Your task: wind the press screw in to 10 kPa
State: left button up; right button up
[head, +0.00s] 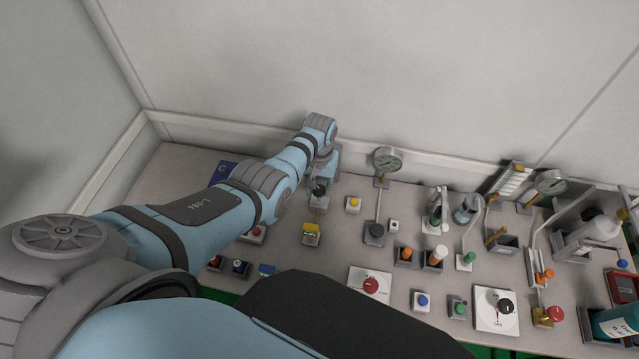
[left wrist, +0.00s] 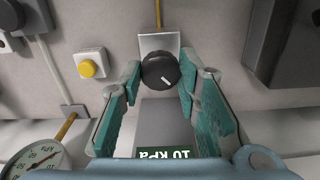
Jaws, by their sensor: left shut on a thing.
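The press screw's black knob (left wrist: 160,70) has a short white mark and sits at a light metal block (left wrist: 150,42). In the head view this knob (head: 319,190) is at the back of the bench, partly hidden by my arm. My left gripper (left wrist: 160,78) is shut on the knob, with one teal-padded finger on each side. A grey block below it carries a green label reading 10 kPa (left wrist: 165,153), upside down in the left wrist view. A round kPa gauge (left wrist: 36,162) is partly in view there; its reading is too small to tell. My right gripper is not in view.
A yellow button (left wrist: 87,68) stands beside the left finger in the wrist view. A dark box (left wrist: 285,45) is on the other side. A gauge (head: 388,160) on a post stands right of my gripper. Several more testers fill the bench to the right; a wall is close behind.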

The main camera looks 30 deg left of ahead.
aim_at(319, 189)
pick_arm(q)
jog(key=m, duration=0.4)
jog(key=shift+w+r+m+p, duration=0.1)
jog(key=shift+m+p, duration=0.2)
jog(key=shift+m, duration=1.8)
jog(key=o, duration=1.2)
notch_tip(319, 189, up, 12)
jog(key=shift+f, duration=0.1)
